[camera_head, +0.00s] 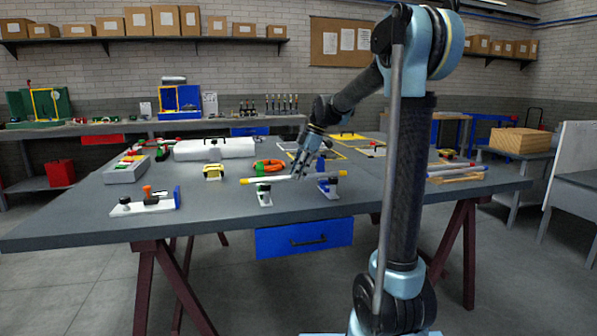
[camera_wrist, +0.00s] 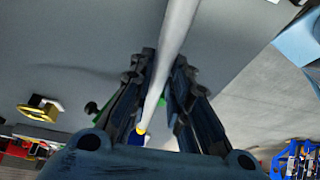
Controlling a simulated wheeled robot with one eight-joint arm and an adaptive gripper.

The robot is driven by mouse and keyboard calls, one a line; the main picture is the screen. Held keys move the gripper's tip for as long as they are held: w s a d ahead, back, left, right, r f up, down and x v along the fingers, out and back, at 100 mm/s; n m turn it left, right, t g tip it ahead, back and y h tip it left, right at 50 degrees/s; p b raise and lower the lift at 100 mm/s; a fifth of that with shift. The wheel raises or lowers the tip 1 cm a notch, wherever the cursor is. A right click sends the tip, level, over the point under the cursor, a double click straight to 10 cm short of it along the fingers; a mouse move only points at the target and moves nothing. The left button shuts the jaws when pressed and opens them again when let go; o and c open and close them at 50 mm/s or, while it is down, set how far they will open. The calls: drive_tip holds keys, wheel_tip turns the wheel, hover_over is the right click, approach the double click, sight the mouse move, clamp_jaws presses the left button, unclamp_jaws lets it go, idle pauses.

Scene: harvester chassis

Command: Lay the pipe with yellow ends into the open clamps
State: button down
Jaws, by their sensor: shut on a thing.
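The pale pipe with yellow ends (camera_head: 280,179) lies level above the table's front part and also shows in the wrist view (camera_wrist: 181,30). My gripper (camera_head: 297,176) is shut on the pipe near its middle; in the wrist view its fingers (camera_wrist: 163,85) stand on both sides of it.
A white fixture with a blue end plate (camera_head: 147,204) stands at front left, near a grey bin (camera_head: 127,171). The table's front strip (camera_head: 220,222) is clear.

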drive_tip(key=shift+f, duration=1.5)
drive_tip(key=c, duration=1.4)
unclamp_jaws()
drive_tip(key=shift+c, duration=0.2)
drive_tip(key=v, duration=1.2)
drive_tip(key=shift+f, duration=0.1)
